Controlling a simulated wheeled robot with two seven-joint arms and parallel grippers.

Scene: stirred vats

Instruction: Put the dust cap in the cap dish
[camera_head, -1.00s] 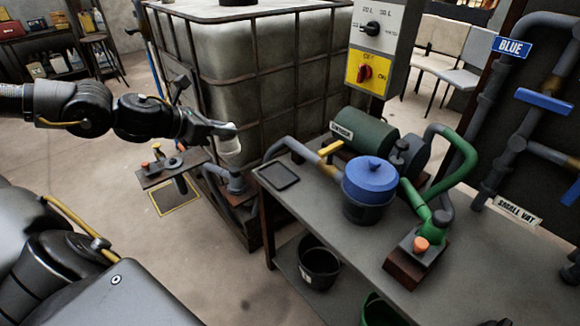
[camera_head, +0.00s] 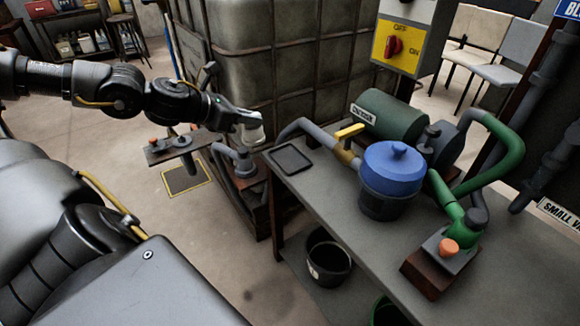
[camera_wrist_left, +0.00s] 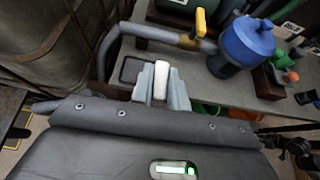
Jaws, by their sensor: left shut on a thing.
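The dust cap (camera_head: 253,134) is a pale, whitish piece at the end of my left arm. My left gripper (camera_head: 246,121) is shut on it, in the air left of the table. In the left wrist view, the cap (camera_wrist_left: 161,82) stands between the two grey fingers (camera_wrist_left: 162,92). My right gripper is not in view.
A grey pipe with a yellow valve handle (camera_head: 349,131) runs behind the dish. A blue-lidded pot (camera_head: 392,170) and a green motor (camera_head: 388,117) stand farther right on the table (camera_head: 345,217). A caged tank (camera_head: 285,70) stands behind. A black bucket (camera_head: 329,260) sits below.

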